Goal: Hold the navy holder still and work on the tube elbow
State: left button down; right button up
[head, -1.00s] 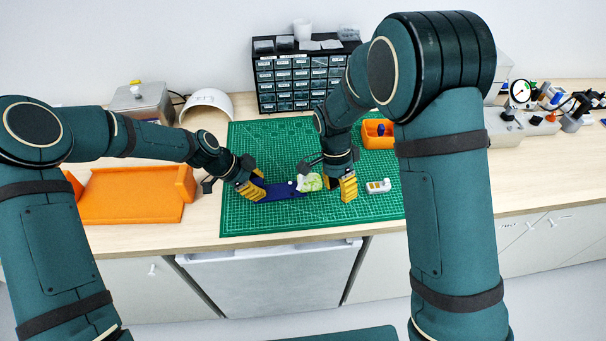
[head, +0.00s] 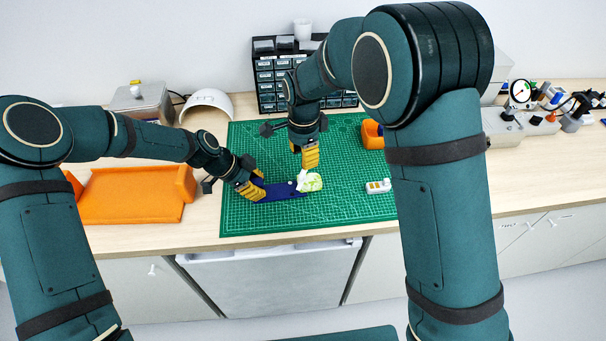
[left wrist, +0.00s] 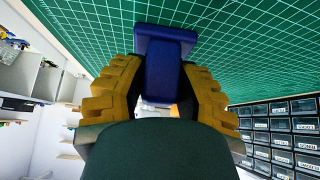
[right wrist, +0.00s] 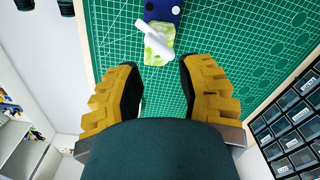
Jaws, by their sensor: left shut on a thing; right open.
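The navy holder (head: 282,190) lies on the green mat, and my left gripper (head: 257,187) is shut on its left end. In the left wrist view the holder (left wrist: 163,68) shows between the two yellow fingers. At its right end sits a translucent pale green earpiece (head: 314,183) with the white tube elbow (head: 302,180). In the right wrist view the elbow (right wrist: 153,38) lies slantwise across the green earpiece (right wrist: 158,57); I cannot tell how it is seated. My right gripper (head: 308,160) is open and empty, behind the elbow and apart from it.
A small white tray (head: 378,186) lies on the mat (head: 345,205) to the right. An orange bin (head: 372,134) and a drawer cabinet (head: 268,82) stand behind. A large orange tray (head: 130,197) is at the left. The mat's front right is clear.

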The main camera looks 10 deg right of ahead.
aim_at(304, 173)
jog(key=n, duration=0.8)
jog(key=shift+f+n, duration=0.2)
jog(key=shift+n, duration=0.1)
jog(key=shift+f, duration=3.35)
grip_shut()
